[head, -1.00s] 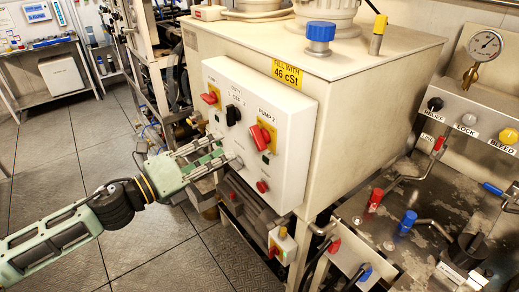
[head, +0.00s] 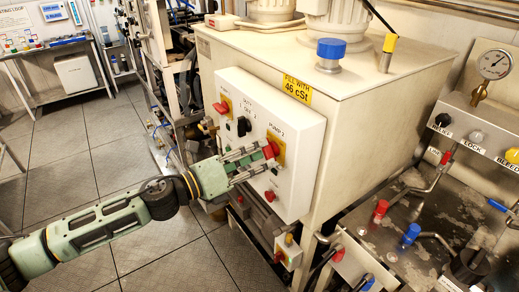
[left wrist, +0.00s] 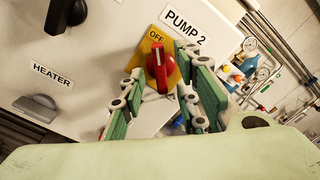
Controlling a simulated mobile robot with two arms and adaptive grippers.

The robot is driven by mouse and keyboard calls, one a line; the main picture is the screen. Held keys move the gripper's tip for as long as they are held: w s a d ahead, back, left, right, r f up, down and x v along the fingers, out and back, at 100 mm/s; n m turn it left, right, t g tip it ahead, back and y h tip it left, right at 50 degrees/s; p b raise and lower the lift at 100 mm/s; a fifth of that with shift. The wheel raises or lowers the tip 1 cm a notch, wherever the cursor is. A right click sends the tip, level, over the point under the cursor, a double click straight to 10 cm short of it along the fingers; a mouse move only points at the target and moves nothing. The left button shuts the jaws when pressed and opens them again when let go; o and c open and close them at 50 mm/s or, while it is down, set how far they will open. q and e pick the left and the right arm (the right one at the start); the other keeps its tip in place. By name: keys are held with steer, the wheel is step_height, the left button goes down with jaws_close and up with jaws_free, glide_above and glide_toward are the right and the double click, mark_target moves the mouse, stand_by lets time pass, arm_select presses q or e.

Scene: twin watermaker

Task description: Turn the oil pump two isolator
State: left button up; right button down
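The pump 2 isolator (head: 270,150) is a red rotary handle on a yellow plate, on the white control panel (head: 307,135). In the left wrist view the red handle (left wrist: 157,68) points up and down, under the labels "OFF" and "PUMP 2". My left gripper (head: 262,158) is at the handle. In the left wrist view its green fingers (left wrist: 163,98) are apart, one on each side of the handle's lower part, with a visible gap to it. My right gripper is not in view.
The panel also carries another red isolator (head: 222,107) on the left, a black selector (head: 243,126) and a grey heater knob (left wrist: 36,107). The panel is on a cream tank (head: 350,120). A bench with red and blue valves (head: 411,233) stands at the right.

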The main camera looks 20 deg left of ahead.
arm_select(q)
steer(key=shift+w+d, duration=0.35)
jaws_close()
